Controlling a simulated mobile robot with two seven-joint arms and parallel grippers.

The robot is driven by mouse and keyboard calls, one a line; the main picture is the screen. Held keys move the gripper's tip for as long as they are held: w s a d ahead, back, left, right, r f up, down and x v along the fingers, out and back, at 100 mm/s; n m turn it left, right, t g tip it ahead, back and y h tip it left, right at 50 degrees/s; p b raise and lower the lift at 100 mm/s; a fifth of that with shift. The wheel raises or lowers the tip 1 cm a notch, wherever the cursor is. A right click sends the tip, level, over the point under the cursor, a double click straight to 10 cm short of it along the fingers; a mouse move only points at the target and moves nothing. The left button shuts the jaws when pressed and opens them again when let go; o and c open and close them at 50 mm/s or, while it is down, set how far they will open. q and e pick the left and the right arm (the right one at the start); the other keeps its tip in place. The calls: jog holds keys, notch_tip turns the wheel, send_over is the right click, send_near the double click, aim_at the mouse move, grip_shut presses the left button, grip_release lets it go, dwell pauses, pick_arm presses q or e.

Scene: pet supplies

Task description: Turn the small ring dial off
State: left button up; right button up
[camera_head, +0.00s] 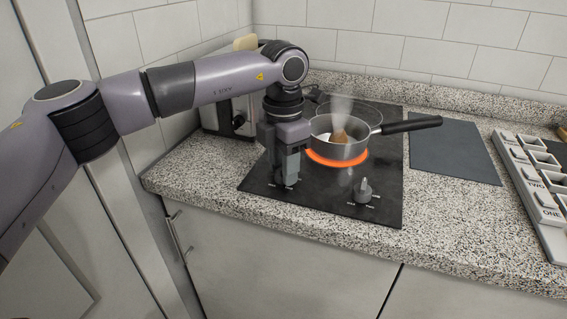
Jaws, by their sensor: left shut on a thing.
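A black cooktop (325,206) is set in the speckled counter, with two dials at its front edge. My left gripper (288,182) points down over the left dial and is shut on it; the gripper hides most of that dial. The right dial (363,191) stands free and upright, with small labels by it that I cannot read. A steel pan (340,150) with a black handle sits over a ring glowing orange (338,161). A brown and white thing lies in the pan and steam rises from it. My right gripper is not in view.
A toaster (226,118) with bread showing stands behind my left arm in the corner. A dark grey mat (452,150) lies right of the cooktop, partly under the pan handle's reach. A white rack (532,190) with labelled compartments is at the right edge.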

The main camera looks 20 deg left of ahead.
pick_arm(q)
jog(key=shift+n, duration=1.6)
jog(key=o, duration=1)
notch_tip(320, 180, up, 7)
jog(key=shift+r, duration=0.15)
